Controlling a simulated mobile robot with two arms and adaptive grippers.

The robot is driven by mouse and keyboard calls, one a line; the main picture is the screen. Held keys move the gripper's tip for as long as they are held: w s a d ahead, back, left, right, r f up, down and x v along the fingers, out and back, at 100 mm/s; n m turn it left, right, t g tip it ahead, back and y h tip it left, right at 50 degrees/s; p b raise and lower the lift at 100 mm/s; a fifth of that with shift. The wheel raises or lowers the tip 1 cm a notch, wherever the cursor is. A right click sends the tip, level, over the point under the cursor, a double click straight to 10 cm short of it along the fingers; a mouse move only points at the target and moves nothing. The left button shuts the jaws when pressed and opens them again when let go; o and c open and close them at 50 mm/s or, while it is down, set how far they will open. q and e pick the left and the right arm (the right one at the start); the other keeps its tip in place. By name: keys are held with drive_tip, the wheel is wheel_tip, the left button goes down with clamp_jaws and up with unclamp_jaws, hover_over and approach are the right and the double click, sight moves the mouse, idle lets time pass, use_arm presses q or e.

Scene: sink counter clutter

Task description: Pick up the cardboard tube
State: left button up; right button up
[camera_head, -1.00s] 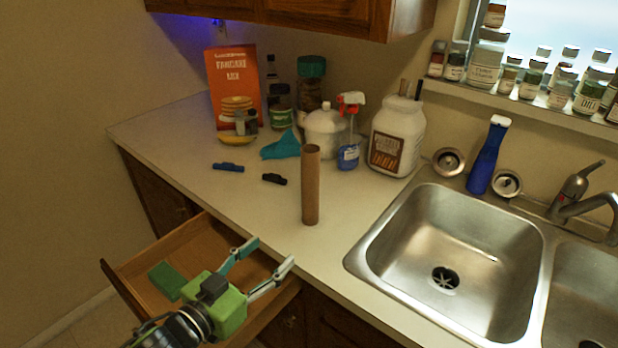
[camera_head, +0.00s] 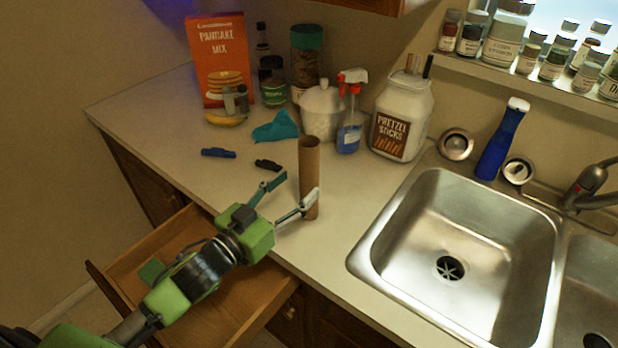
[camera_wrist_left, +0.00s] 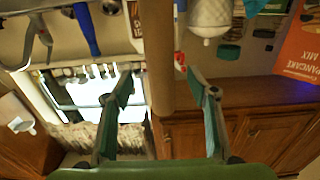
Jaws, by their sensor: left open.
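The cardboard tube (camera_head: 309,172) is a tall brown cylinder standing upright on the counter, left of the sink. My left gripper (camera_head: 297,189) is open and reaches over the counter edge from the left, with its fingers close to the tube. One finger overlaps the tube's lower part in the head view. In the left wrist view, the tube (camera_wrist_left: 158,55) lies between the two spread fingers of the gripper (camera_wrist_left: 160,85). I cannot tell whether either finger touches it. My right gripper is not in view.
An open drawer (camera_head: 270,293) holding a green sponge is under my left arm. Two clips (camera_head: 218,153), a teal cloth (camera_head: 276,127), a spray bottle (camera_head: 350,125) and a pretzel jar (camera_head: 402,115) stand or lie behind the tube. The sink (camera_head: 455,240) is at right.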

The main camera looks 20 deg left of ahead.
sight(302, 179)
use_arm(q)
drive_tip(key=shift+w+d, duration=0.15)
drive_tip(key=shift+w, duration=0.05)
drive_tip(key=shift+w+r, duration=0.1)
drive_tip(key=shift+r, duration=0.05)
drive_tip(key=p+x, duration=0.2)
drive_tip(key=x, duration=0.2)
drive_tip(key=shift+w+r, duration=0.15)
drive_tip(key=shift+w, duration=0.25)
drive_tip(key=shift+w+d, duration=0.1)
drive_tip(key=c, duration=0.8)
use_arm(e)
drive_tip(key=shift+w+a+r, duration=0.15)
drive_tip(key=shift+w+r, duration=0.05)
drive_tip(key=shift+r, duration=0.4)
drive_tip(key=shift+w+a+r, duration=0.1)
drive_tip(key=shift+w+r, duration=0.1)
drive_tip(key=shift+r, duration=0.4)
